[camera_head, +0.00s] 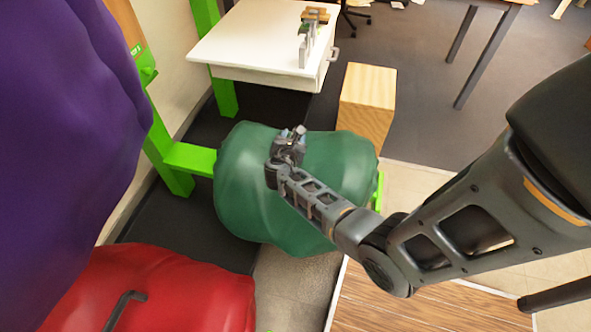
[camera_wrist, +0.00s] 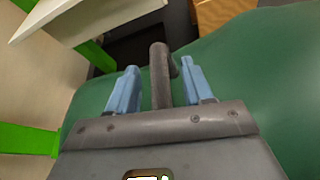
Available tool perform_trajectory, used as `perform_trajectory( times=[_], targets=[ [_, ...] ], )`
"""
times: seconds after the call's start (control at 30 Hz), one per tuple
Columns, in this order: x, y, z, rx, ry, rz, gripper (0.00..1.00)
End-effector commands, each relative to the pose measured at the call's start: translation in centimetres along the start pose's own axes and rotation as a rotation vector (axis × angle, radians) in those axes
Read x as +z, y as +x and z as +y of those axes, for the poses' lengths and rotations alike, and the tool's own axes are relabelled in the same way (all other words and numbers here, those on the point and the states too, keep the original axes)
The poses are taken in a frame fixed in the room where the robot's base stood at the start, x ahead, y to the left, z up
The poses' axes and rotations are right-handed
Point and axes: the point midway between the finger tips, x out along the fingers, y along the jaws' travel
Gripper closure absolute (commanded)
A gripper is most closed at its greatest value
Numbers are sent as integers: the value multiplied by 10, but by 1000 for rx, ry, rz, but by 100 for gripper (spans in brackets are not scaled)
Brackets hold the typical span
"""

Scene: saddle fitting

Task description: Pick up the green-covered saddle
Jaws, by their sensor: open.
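The green-covered saddle (camera_head: 330,165) rests on a bright green rack arm (camera_head: 190,158) in the middle of the head view. Its cover fills much of the wrist view (camera_wrist: 235,80). My gripper (camera_head: 292,134) is over the top of the saddle. In the wrist view my gripper (camera_wrist: 160,85) has its two blue fingers apart, one on each side of a dark grey bar-shaped handle (camera_wrist: 160,72) on the saddle. The handle's lower end is hidden behind my gripper's body.
A purple-covered saddle (camera_head: 60,120) hangs at the left, and a red-covered one (camera_head: 170,290) with a dark handle sits at the lower left. A white table (camera_head: 250,45) stands behind. A wooden block (camera_head: 368,95) stands just behind the green saddle at the right.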

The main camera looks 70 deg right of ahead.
Motion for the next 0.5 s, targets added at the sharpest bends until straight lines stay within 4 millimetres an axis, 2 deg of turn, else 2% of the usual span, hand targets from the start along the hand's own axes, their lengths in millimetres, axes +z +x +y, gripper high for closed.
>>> perform_trajectory(
  times=[0.17,0.5],
  targets=[
    [0,0,0,0,0,0,49],
    [0,0,0,0,0,0,81]
  ],
)
